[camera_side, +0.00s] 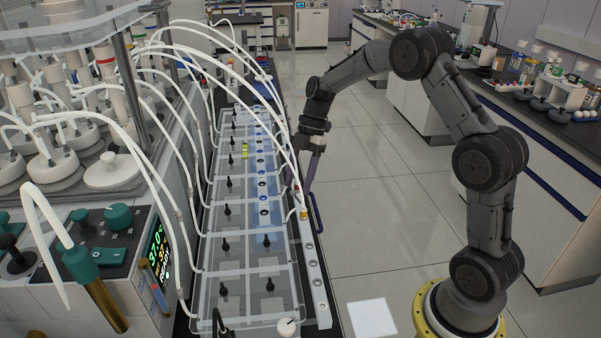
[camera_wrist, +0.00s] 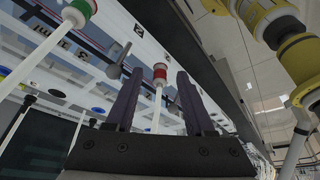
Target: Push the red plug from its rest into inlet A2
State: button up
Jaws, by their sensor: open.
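In the wrist view, the red plug (camera_wrist: 160,73) has a red cap with a pale band and a long white stem. It shows between the two dark fingers of my gripper (camera_wrist: 158,75), with a visible gap on each side. The gripper is open, and no contact with the plug shows. In the side view, my gripper (camera_side: 303,185) hangs at the right edge of the reactor block. The red plug cannot be made out there, among tubes and fingers. Several dark, blue-ringed ports (camera_side: 263,198) run along the block. I cannot read which one is inlet A2.
White tubes (camera_side: 235,65) arch over the block (camera_side: 235,255). A pale rail (camera_side: 316,280) with round holes runs along its right edge. In the wrist view, a green-capped plug (camera_wrist: 78,13) stands left of the red one, and a grey lever-like part (camera_wrist: 118,60) lies near the left finger.

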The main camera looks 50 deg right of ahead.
jog(key=v, duration=1.4)
jog(key=s+a+r+n+t+h, duration=0.15)
jog(key=s+a+r, duration=0.25)
jog(key=a+r, duration=0.4)
jog(key=s+a+m+t+h, duration=0.1)
jog(key=s+a+m, duration=0.2)
jog(key=s, duration=0.6)
jog(key=s+a+m+t+h, duration=0.15)
jog(key=s+a+m, duration=0.25)
jog(key=s, duration=0.5)
jog(key=s+d+f+m+t, duration=0.1)
jog(key=s+f+m, duration=0.4)
jog(key=m, duration=0.7)
jog(key=shift+s+d+f+t+h, duration=0.2)
jog(key=shift+d+f+t+h, duration=0.15)
jog(key=shift+f, duration=1)
jog(key=shift+c, duration=0.4)
